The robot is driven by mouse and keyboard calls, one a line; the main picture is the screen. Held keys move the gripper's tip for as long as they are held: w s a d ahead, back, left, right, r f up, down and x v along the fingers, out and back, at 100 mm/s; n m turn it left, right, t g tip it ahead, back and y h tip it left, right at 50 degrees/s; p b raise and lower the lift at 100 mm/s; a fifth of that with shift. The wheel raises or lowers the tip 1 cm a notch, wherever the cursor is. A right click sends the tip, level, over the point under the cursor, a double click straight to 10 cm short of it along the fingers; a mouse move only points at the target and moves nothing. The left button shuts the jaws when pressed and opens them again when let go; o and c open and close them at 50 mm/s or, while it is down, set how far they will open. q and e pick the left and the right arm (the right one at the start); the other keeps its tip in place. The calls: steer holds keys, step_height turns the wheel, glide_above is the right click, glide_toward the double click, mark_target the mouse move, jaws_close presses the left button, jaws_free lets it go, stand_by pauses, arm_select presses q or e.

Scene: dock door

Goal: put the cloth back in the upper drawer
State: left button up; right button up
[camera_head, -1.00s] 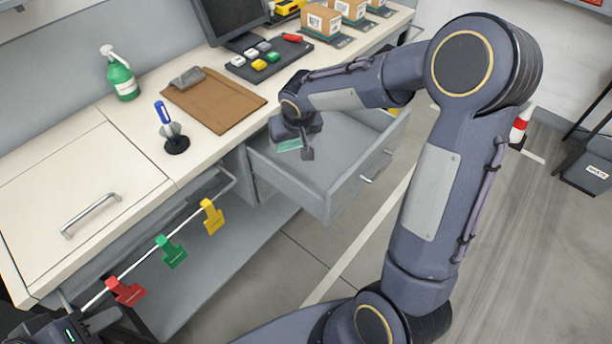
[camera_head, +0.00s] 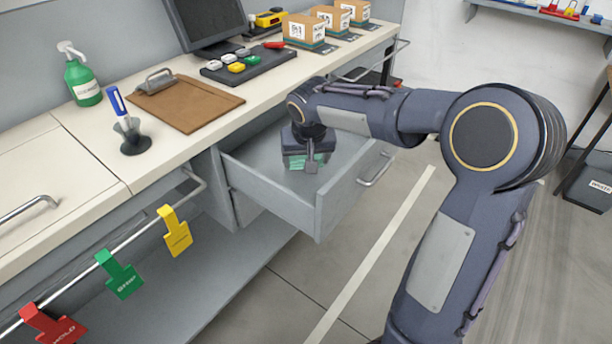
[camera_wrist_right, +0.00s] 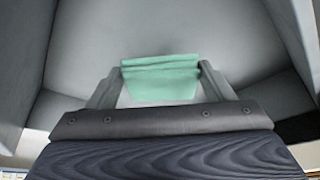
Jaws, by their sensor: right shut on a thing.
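The green cloth (camera_head: 304,161) is in the jaws of my right gripper (camera_head: 305,166), inside the outline of the open upper drawer (camera_head: 266,188). In the right wrist view the folded cloth (camera_wrist_right: 160,78) sits between the two fingers of the right gripper (camera_wrist_right: 160,80), with the grey drawer floor (camera_wrist_right: 190,30) beyond it. I cannot tell whether the cloth touches the floor. The drawer is pulled out from under the counter and its front handle (camera_head: 376,170) faces right. My left gripper is not in view.
A rail with red, green and yellow tags (camera_head: 174,232) runs along the counter front. The floor right of the drawer is clear.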

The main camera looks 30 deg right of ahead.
mark_target(305, 179)
steer(key=shift+f+b, duration=0.4)
steer(key=shift+f, duration=2)
steer(key=shift+f, duration=0.15)
steer(key=o, duration=1)
steer(key=shift+c, duration=0.2)
steer(key=shift+r, duration=0.3)
steer(key=p+v, duration=0.1)
steer(key=v, duration=1)
steer(key=shift+s+r+p, duration=0.3)
steer(key=shift+p, duration=0.1)
